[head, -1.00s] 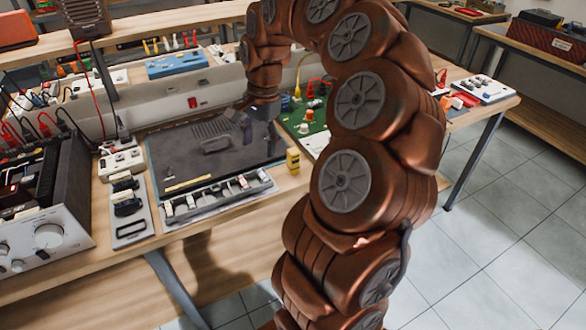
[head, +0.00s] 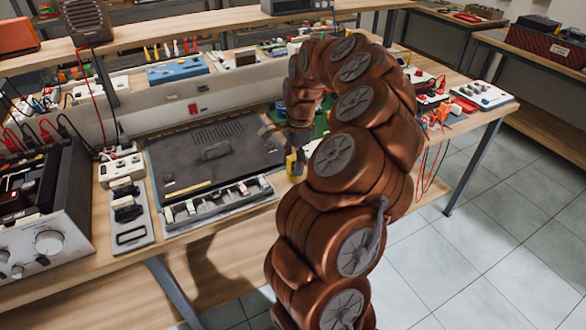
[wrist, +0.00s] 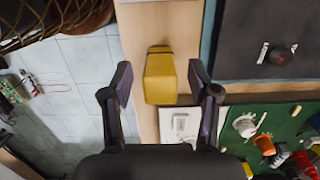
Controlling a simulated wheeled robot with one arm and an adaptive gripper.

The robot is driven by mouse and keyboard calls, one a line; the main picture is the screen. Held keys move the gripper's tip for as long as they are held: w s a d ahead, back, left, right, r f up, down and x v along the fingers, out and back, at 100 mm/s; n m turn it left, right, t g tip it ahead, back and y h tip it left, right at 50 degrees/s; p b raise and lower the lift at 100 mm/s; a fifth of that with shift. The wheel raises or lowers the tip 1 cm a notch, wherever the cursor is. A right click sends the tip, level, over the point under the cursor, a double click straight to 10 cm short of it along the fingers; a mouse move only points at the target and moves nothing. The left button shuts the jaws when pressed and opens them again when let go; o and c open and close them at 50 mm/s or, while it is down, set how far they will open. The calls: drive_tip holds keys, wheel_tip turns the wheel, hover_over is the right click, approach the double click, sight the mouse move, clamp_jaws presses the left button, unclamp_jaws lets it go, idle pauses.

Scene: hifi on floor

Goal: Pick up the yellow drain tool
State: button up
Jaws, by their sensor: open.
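The yellow drain tool (wrist: 160,78) is a small block-like yellow piece at the wooden table's edge. In the wrist view it shows between the two dark fingers of my gripper (wrist: 160,85), with a gap on each side. I cannot tell whether the fingertips reach down to its height. In the head view the yellow tool (head: 291,165) shows beside the dark mat's right end, partly hidden by my gripper (head: 294,153), which is open and empty.
A dark board (head: 213,150) and a grey tray of small parts (head: 220,203) lie left of the tool. A green circuit board (wrist: 260,130) is close by. The tool is near the table edge, with tiled floor (wrist: 75,85) beyond.

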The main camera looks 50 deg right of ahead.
drive_tip(key=shift+a+f, duration=0.15)
drive_tip(key=shift+f, duration=0.9)
clamp_jaws()
drive_tip(key=shift+r, duration=0.1)
